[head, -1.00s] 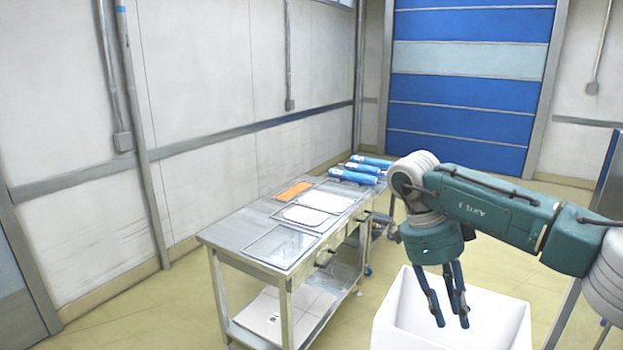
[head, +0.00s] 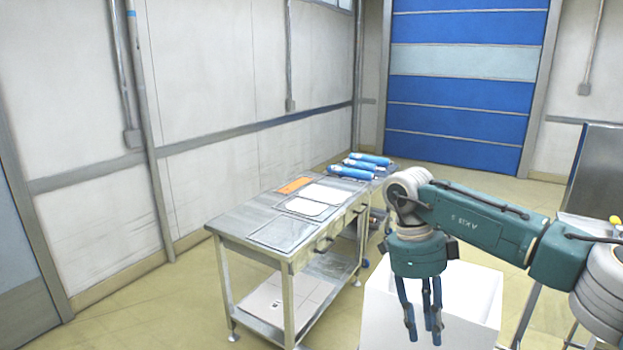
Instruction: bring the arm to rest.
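My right arm (head: 480,215) comes in from the right, green with grey joints, and reaches towards the middle of the view. Its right gripper (head: 424,328) points down with its dark blue fingers spread apart and nothing between them. In the picture the fingers overlap the white box (head: 478,300); the arm and gripper hide part of that box. I cannot tell whether the fingertips are above its opening or in front of it. My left gripper is not in view.
A metal table (head: 240,218) with a lower shelf stands left of the arm. On it lie white sheets (head: 326,194), an orange piece (head: 294,185) and several blue rolls (head: 352,172). A dark panel (head: 598,170) stands at the right. Floor is clear at front left.

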